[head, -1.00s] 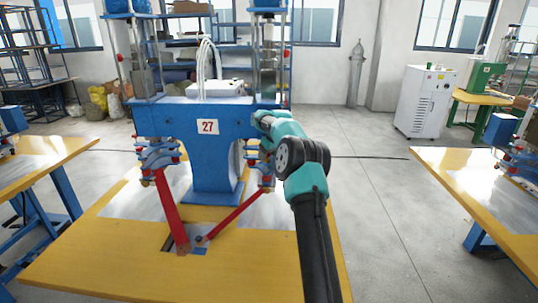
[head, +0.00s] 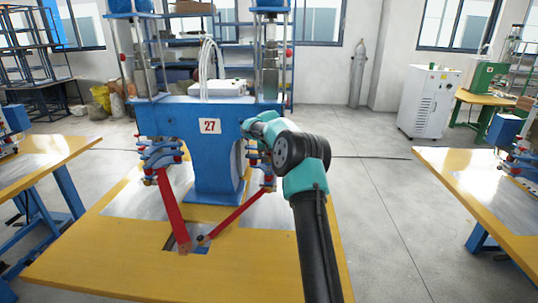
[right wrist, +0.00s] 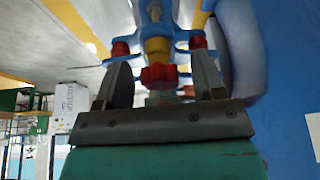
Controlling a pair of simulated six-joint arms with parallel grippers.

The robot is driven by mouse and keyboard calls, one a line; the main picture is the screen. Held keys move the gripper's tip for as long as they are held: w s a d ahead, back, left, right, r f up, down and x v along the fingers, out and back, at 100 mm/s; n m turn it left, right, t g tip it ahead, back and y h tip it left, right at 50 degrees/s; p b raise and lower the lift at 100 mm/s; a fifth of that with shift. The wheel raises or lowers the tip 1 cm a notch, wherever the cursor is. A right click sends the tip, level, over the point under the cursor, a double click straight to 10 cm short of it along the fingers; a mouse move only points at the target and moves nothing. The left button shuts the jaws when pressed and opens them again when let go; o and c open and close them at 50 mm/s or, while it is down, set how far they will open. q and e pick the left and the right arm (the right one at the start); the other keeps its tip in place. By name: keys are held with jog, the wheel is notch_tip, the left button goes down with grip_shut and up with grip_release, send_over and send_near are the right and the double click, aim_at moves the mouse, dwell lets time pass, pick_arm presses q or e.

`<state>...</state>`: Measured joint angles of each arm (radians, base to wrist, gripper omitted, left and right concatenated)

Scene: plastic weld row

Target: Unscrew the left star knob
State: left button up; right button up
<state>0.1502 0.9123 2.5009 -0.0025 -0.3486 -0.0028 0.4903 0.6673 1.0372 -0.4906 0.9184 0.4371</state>
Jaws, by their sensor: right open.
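A blue welding machine (head: 208,155) marked 27 stands on the yellow table. It has a left weld head (head: 160,155) and a right weld head (head: 265,172), both with small red parts. My right arm reaches in from the front right, and its end is at the upper part of the right head; the fingers cannot be made out there. In the right wrist view my right gripper (right wrist: 162,72) is open. A red star knob (right wrist: 158,76) shows between its fingers, below a yellow collar, with no visible contact. I cannot tell which knob this is. My left gripper is not in view.
Two red pedal bars (head: 172,210) slope down from the heads to a slot in the yellow tabletop (head: 110,265). More tables stand at left and right (head: 480,185). In the wrist view a blue body (right wrist: 285,110) lies close beside the gripper's right side.

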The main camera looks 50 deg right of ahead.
jog(key=m, duration=0.2)
jog(key=m+g+h, duration=0.1)
jog(key=m, duration=0.1)
jog(key=shift+w+a+m+g, duration=0.2)
jog(key=shift+m+g, duration=0.1)
jog(key=shift+m, duration=0.1)
jog(key=shift+s, duration=0.1)
jog(key=shift+c, duration=0.3)
